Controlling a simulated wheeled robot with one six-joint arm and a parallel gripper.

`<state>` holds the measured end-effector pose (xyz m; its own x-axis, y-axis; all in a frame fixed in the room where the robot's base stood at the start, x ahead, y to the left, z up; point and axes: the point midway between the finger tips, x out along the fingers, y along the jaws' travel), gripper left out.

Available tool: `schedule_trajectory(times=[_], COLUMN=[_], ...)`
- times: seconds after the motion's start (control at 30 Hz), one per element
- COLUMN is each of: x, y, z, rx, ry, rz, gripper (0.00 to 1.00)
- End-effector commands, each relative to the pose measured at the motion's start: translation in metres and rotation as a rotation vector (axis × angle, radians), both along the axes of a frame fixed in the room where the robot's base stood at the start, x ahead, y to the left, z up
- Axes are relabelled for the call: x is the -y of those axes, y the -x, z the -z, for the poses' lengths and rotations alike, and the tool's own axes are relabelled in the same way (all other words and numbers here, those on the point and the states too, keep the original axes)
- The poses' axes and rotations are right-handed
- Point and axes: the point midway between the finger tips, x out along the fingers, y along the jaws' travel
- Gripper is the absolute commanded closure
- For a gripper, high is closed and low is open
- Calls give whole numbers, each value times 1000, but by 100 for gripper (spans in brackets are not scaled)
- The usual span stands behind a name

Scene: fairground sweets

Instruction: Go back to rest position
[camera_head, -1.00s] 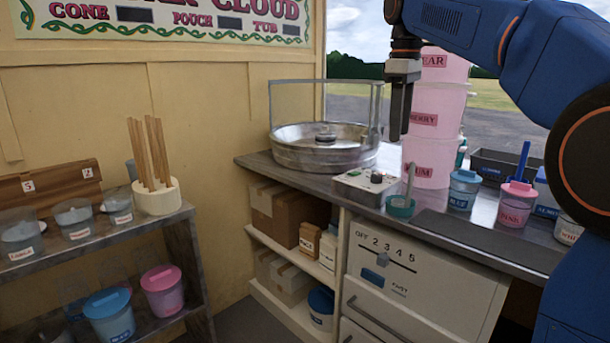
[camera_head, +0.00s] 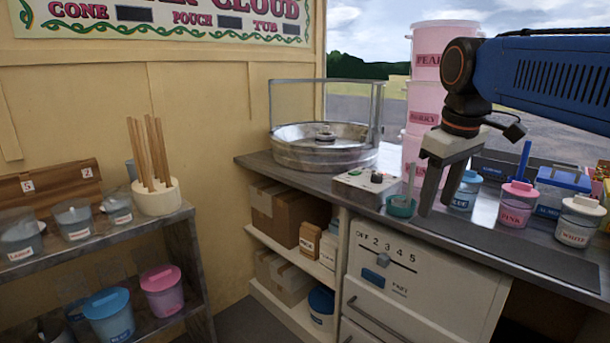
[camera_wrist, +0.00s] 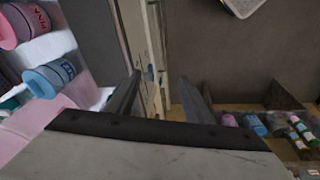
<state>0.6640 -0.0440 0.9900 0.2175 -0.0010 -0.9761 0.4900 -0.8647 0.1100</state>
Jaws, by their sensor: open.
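My gripper (camera_head: 438,206) is open and empty, its two fingers pointing down. It hangs in front of the pink stacked tubs (camera_head: 424,105), over the counter's right part, left of the blue-lidded jar (camera_head: 464,190). In the wrist view my gripper (camera_wrist: 160,82) also shows its fingers apart, with nothing between them. My blue arm reaches in from the right edge.
The counter holds a metal spinning bowl (camera_head: 325,148), a control box (camera_head: 367,185), a teal cup (camera_head: 401,207), a pink-lidded jar (camera_head: 517,204) and a white-lidded jar (camera_head: 580,220). A shelf with tubs (camera_head: 110,315) stands at left.

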Motion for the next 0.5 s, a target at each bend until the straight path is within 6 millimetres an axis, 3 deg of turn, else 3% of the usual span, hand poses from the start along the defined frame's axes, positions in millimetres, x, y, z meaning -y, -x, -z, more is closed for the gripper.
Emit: schedule_trajectory(times=[0.1, 0.5], x=[7, 22], y=[33, 131], z=[32, 159], rx=[32, 141], ry=[-22, -113], rz=[82, 364], gripper=[52, 52])
